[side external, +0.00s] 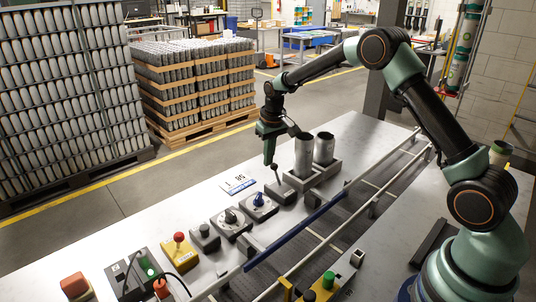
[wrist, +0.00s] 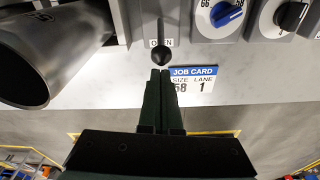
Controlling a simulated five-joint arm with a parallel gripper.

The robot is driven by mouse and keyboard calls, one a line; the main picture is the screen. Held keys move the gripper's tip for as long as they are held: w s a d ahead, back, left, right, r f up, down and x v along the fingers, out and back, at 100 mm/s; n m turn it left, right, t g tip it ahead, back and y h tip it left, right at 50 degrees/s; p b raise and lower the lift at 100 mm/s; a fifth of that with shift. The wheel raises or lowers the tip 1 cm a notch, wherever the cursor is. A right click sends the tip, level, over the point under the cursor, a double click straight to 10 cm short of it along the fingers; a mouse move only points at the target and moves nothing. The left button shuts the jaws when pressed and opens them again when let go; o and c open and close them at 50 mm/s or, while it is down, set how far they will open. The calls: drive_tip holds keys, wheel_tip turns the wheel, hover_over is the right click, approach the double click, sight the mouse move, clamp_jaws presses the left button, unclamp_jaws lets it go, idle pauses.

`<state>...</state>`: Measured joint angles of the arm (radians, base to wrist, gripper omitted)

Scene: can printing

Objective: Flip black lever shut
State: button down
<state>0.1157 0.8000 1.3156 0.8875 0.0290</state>
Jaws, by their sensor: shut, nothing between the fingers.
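The black lever (side external: 277,174) stands up from a small grey box (side external: 281,193) beside the can holders. In the wrist view its round black knob (wrist: 162,55) shows just beyond my fingertips, below a partly hidden label that seems to read OPEN. My gripper (side external: 270,164) points down next to the lever, on its left in the side view. Its two dark green fingers (wrist: 160,74) are together and hold nothing. The fingertips are very close to the knob; I cannot tell whether they touch it.
Two metal cans (side external: 304,156) (side external: 324,148) stand in holders right of the lever. A job card (wrist: 193,81) lies near the lever. A blue dial (side external: 259,202), a black dial (side external: 231,219) and a red button (side external: 179,237) line the bench. A blue rail (side external: 300,226) runs in front.

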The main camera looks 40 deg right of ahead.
drive_tip(key=shift+s+r+t, duration=0.4)
drive_tip(key=shift+s+t, duration=0.4)
drive_tip(key=shift+t, duration=0.1)
idle(0.7)
drive_tip(key=shift+s+r+t, duration=0.2)
drive_tip(key=shift+s+t, duration=0.4)
drive_tip(key=shift+s, duration=0.05)
drive_tip(key=shift+s+r, duration=0.15)
drive_tip(key=shift+s, duration=1.55)
drive_tip(key=shift+w, duration=0.1)
drive_tip(key=shift+r, duration=0.8)
